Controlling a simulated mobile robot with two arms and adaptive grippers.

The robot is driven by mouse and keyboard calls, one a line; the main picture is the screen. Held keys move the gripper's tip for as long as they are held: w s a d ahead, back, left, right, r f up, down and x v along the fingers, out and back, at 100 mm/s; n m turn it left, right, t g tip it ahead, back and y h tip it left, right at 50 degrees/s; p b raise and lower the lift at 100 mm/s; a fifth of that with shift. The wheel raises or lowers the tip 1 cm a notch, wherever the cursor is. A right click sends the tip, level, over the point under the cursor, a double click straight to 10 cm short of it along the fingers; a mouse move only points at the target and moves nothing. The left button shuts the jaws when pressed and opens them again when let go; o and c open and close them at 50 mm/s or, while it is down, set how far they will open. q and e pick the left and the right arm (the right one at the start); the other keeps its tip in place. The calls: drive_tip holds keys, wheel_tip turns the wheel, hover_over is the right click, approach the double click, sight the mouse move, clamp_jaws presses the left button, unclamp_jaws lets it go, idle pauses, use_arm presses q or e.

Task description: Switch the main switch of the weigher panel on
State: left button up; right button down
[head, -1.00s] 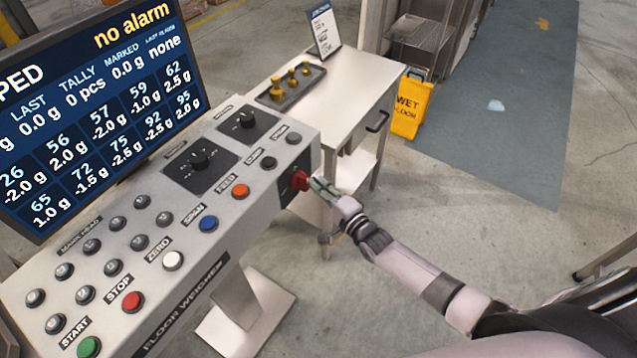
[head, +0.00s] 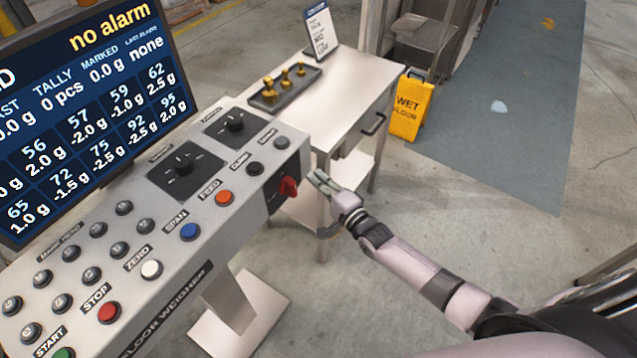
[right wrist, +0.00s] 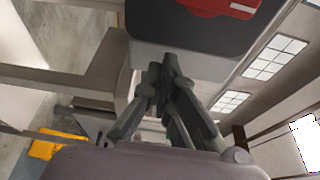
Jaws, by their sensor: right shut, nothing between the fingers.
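The weigher panel (head: 215,244) stands at the left in the head view. Its red main switch (head: 288,187) sits on a dark plate on the panel's right end face. The switch also shows at the top of the right wrist view (right wrist: 205,6), with a white mark on its knob, partly cut off by the frame. My right gripper (head: 318,178) is shut and empty, a little to the right of the switch and apart from it. Its closed fingers (right wrist: 165,72) show in the right wrist view below the dark plate. My left gripper is not in view.
A screen (head: 85,105) above the panel reads "no alarm". Buttons and two black knobs (head: 183,163) cover the panel top. Behind it, a side table (head: 350,85) holds a tray of brass weights (head: 285,85) and a sign. A yellow wet-floor sign (head: 411,108) stands beyond.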

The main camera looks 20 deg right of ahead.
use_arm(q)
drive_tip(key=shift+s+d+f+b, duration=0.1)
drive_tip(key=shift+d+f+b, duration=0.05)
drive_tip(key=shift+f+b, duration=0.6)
use_arm(e)
drive_tip(key=v, duration=1)
drive_tip(key=shift+a, duration=0.25)
